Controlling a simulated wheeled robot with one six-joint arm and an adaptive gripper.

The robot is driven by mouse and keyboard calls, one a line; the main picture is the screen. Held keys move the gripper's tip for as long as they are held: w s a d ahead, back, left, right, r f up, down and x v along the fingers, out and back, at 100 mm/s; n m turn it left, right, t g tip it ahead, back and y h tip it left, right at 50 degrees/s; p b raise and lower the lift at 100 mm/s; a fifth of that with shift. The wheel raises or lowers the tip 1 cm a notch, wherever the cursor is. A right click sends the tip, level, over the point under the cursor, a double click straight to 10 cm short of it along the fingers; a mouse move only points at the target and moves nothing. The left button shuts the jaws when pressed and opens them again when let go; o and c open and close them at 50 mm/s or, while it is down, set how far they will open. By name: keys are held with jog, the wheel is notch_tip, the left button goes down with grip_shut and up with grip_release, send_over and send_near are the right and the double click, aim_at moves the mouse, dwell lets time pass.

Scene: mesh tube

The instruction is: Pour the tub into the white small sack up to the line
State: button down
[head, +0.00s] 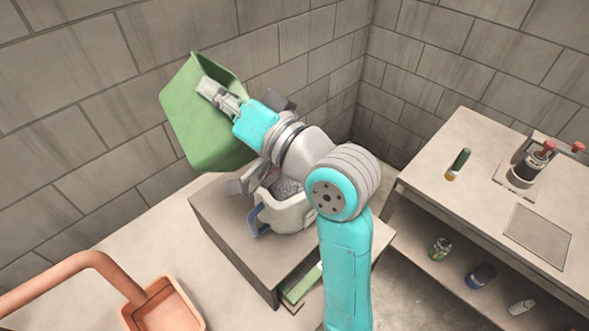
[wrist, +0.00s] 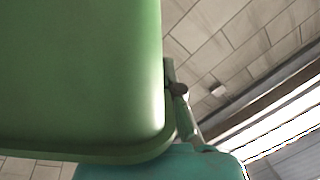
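The green tub (head: 190,120) is held up in the air and tilted, above and to the left of the white small sack. My gripper (head: 208,88) is shut on the tub's wall near its rim. In the wrist view the tub (wrist: 80,70) fills the upper left and the fingertips are not clear. The white small sack (head: 290,216) stands open on a grey block, with a blue strap on its side. Grey loose material shows inside it. My arm hides part of the sack, and I cannot make out the line or what the tub holds.
The grey block (head: 225,225) has an open front. An orange scoop (head: 165,305) lies at the lower left. A bench (head: 480,190) at the right bears a marker-like cylinder (head: 459,163) and a red-knobbed device (head: 530,165). Several cans lie on its lower shelf. Block walls stand close behind.

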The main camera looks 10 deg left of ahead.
aim_at(194, 112)
jog(key=shift+w+d+m+t, duration=0.15)
jog(key=shift+d+m+t, duration=0.15)
jog(key=shift+d+m, duration=0.15)
jog(key=a+n, duration=0.1)
jog(key=s+a+n+g, duration=0.1)
jog(key=a+n, duration=0.1)
jog(key=shift+s+r+h, duration=0.15)
jog(key=shift+h, duration=0.25)
jog(key=shift+s+a+g, duration=0.1)
jog(key=shift+a+g, duration=0.15)
jog(key=shift+g, duration=0.05)
jog(key=shift+s+a+n+h, duration=0.15)
jog(key=shift+a+n+h, duration=0.15)
jog(key=shift+a+n, duration=0.15)
jog(key=s+a+f+n+h+b, duration=0.1)
jog(key=s+a+f+n+h, duration=0.2)
jog(key=a+f+n+h, duration=0.2)
jog(key=shift+s+a+f, duration=0.4)
jog(key=shift+a+f, duration=1.25)
jog(key=shift+a, duration=0.4)
